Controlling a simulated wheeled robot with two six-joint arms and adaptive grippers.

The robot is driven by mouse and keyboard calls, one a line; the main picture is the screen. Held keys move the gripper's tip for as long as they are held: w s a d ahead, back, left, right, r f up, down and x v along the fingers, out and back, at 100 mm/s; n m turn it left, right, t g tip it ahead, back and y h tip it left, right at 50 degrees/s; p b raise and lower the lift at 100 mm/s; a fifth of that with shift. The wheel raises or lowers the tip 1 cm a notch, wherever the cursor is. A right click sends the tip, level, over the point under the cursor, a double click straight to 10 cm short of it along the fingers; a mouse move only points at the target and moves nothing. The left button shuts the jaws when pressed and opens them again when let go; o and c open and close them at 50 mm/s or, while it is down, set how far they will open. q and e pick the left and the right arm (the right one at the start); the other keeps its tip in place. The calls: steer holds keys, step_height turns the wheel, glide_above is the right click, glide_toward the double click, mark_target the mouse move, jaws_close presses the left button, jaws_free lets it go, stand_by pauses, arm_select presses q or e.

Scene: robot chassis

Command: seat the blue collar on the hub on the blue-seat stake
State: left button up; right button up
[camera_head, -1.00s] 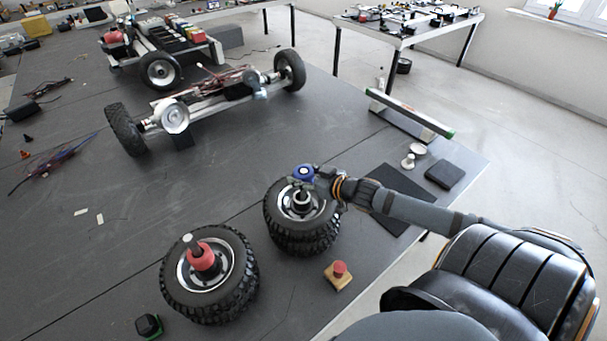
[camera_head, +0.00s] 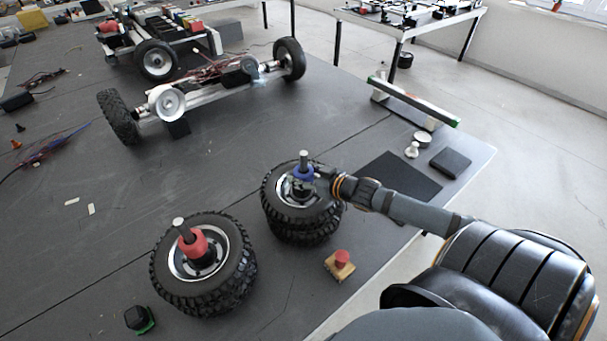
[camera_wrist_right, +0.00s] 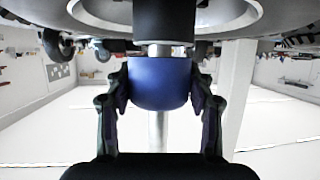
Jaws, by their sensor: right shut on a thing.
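The blue collar (camera_head: 303,173) is around the upright stake (camera_head: 304,156) at the centre of the right-hand wheel stack (camera_head: 290,222). The stake's top shows above the collar. My right gripper (camera_head: 311,174) is shut on the collar. In the right wrist view both fingers of the gripper (camera_wrist_right: 160,88) press the sides of the blue collar (camera_wrist_right: 160,84). There a short bare length of stake (camera_wrist_right: 159,50) separates the collar from the dark hub part (camera_wrist_right: 163,20), so they are apart. My left gripper is out of view.
A red collar (camera_head: 195,243) sits around the stake of the left-hand wheel stack (camera_head: 205,285). A red button on a wooden block (camera_head: 340,264) lies near the front edge. A wheeled chassis (camera_head: 205,95) stands at the back. The table's middle is clear.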

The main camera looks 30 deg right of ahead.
steer(key=shift+s+f+b, duration=0.1)
steer(key=shift+f+b, duration=0.5)
steer(key=shift+f, duration=0.15)
steer(key=o, duration=1)
steer(key=shift+o, duration=1.3)
steer(key=shift+r, duration=0.1)
